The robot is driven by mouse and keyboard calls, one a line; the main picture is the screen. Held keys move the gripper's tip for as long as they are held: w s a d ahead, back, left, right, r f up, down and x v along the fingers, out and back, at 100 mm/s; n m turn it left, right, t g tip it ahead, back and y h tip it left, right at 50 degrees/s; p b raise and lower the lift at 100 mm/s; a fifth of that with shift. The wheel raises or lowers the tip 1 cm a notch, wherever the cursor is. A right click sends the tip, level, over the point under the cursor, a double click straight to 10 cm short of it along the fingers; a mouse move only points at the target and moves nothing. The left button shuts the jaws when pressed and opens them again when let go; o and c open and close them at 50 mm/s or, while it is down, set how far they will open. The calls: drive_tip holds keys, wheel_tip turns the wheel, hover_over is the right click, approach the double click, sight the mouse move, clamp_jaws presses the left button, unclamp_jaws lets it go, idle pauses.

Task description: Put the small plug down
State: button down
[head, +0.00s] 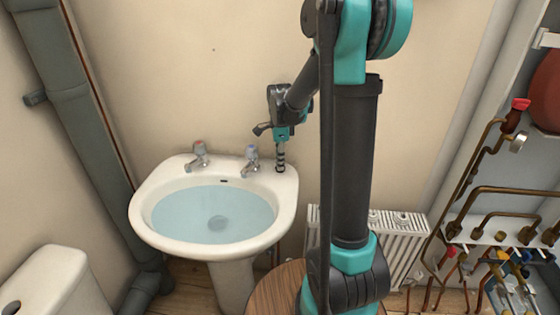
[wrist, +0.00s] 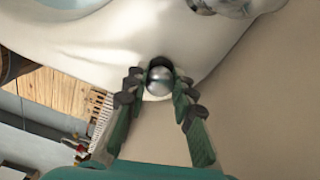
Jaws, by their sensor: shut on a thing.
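In the head view my gripper (head: 280,167) points down at the back right corner of the white washbasin (head: 287,190), to the right of the right tap. The plug is too small to make out there. I cannot tell whether its underside touches the basin rim, which also shows behind it in the wrist view (wrist: 110,45).
The basin holds bluish water (head: 190,213). Two taps stand on its back ledge, the left one (head: 198,157) and the right one (head: 251,160), close to my gripper. The wall is right behind. A round wooden top (head: 270,292), a radiator (head: 405,228) and pipework (head: 500,230) lie to the right.

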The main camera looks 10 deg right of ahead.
drive_tip(key=c, duration=1.3)
unclamp_jaws()
wheel_tip(320, 180, up, 12)
drive_tip(key=shift+r, duration=0.1)
